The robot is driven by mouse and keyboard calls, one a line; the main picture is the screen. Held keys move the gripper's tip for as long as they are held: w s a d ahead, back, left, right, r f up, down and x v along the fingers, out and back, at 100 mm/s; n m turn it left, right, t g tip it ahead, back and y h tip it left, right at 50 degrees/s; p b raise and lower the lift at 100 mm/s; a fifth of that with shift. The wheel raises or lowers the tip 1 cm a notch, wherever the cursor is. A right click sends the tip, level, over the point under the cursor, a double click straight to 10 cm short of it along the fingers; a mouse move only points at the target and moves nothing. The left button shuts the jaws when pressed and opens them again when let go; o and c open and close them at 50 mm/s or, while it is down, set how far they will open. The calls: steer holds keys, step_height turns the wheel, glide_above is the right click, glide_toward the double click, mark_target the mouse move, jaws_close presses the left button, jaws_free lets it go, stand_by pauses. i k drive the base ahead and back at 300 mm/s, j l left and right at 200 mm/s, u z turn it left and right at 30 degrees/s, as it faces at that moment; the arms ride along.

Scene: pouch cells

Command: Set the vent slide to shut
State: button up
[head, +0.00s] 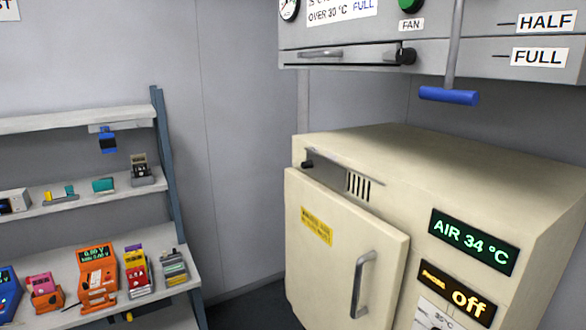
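No label reading vent or shut is legible, so I cannot tell for certain which part is the vent slide. On the cream oven (470,175), a small black knob (307,165) sits at the left end of a strip above the door, with dark vent slits (358,185) to its right. On the grey overhead unit (440,50), a second black knob (407,56) is at the right end of a horizontal bar. A blue handle (449,96) hangs on a rod, lower than the HALF (546,21) and FULL (538,57) labels. My gripper is not in view.
The oven door (345,255) stands proud of the oven's front, with a grey vertical handle (362,284). Displays read AIR 34 °C (473,241) and off (468,300). Shelves (75,120) with small devices stand at left. Bare wall lies between shelves and oven.

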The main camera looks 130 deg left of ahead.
mark_target(335, 175)
steer(key=u, duration=4.1)
